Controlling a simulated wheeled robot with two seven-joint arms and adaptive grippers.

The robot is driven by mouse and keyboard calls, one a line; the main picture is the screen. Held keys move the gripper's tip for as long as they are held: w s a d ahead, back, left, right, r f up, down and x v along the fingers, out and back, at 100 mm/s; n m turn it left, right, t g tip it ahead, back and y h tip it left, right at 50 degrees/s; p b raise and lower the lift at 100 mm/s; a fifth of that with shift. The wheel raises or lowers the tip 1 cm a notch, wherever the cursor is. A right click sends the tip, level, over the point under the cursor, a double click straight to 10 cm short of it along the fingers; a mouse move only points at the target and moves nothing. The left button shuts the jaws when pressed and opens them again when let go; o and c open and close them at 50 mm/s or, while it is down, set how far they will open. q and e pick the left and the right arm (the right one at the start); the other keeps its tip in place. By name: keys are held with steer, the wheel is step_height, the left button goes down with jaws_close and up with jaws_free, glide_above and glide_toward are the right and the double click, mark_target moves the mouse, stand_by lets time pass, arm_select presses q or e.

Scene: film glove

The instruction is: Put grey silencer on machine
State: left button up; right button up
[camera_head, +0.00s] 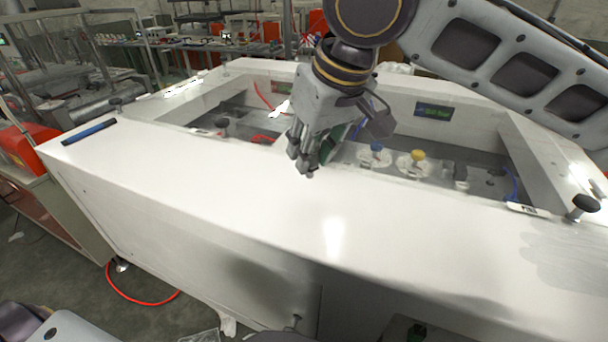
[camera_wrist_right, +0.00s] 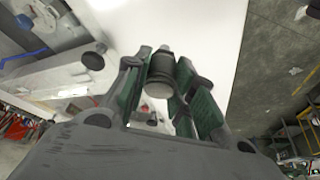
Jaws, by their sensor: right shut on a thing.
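My right gripper (camera_head: 306,166) is above the white machine top (camera_head: 215,195), near its inner edge, pointing down. In the right wrist view my right gripper (camera_wrist_right: 158,95) is shut on the grey silencer (camera_wrist_right: 160,78), a small ribbed cylinder with a narrower tip, held between green-lined fingers. In the head view the fingers hide most of the silencer. The machine is a large white box with a recessed bay behind its front ledge. My left gripper does not show; only part of what may be my own body is at the lower left.
Knobs with a blue cap (camera_head: 376,148) and a yellow cap (camera_head: 418,155) stand in the recess. Black knobs stand on the ledge, one at the right (camera_head: 584,205). A blue-black strip (camera_head: 90,132) lies at the left end. A red hose (camera_head: 140,299) lies on the floor. The ledge middle is clear.

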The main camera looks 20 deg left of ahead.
steer(key=shift+f, duration=2.8)
steer(key=o, duration=1)
steer(key=shift+o, duration=0.2)
steer(key=shift+s+r, duration=0.1)
steer(key=shift+r, duration=0.4)
steer(key=v, duration=0.5)
steer(key=shift+d+r, duration=0.2)
steer(key=shift+r, duration=0.1)
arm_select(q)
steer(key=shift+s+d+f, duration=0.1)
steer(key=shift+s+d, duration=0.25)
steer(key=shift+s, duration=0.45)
arm_select(e)
glide_toward(315, 163)
steer(key=shift+a+f, duration=0.2)
steer(key=shift+f, duration=0.65)
